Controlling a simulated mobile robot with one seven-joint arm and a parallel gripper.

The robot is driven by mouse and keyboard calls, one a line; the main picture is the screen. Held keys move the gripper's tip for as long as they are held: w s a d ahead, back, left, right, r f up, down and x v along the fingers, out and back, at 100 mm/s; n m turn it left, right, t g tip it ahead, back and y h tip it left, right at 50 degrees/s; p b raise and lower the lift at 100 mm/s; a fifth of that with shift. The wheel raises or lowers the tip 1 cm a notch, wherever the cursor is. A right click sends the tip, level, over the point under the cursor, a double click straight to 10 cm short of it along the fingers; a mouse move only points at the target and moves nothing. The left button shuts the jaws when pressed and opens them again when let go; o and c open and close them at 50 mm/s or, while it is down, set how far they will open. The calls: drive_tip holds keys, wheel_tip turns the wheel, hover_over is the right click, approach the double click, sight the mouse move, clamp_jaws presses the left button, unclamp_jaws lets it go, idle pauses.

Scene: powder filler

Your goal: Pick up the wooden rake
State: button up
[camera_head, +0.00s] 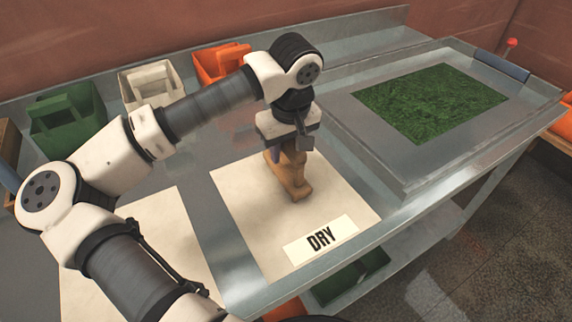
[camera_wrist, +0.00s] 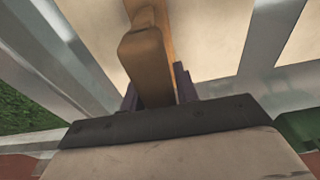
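The wooden rake (camera_head: 294,184) is a brown wooden piece over the pale mat marked DRY (camera_head: 246,215) in the head view. My gripper (camera_head: 287,152) points down at its upper part. In the wrist view the wood (camera_wrist: 148,62) runs up between the two purple fingers of my gripper (camera_wrist: 156,92). The fingers lie close against both sides of the wood, with no clear gap. The left finger is partly hidden by the wood. I cannot tell whether the rake's lower end touches the mat.
A raised metal tray with a green patch (camera_head: 430,103) lies to the right. Green (camera_head: 68,124), white (camera_head: 151,86) and orange (camera_head: 219,64) bins stand along the back. A second pale mat (camera_head: 180,225) lies to the left, partly behind my arm. The bench's front edge is near the DRY label.

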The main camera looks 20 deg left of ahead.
clamp_jaws()
drive_tip(key=shift+r, duration=0.1)
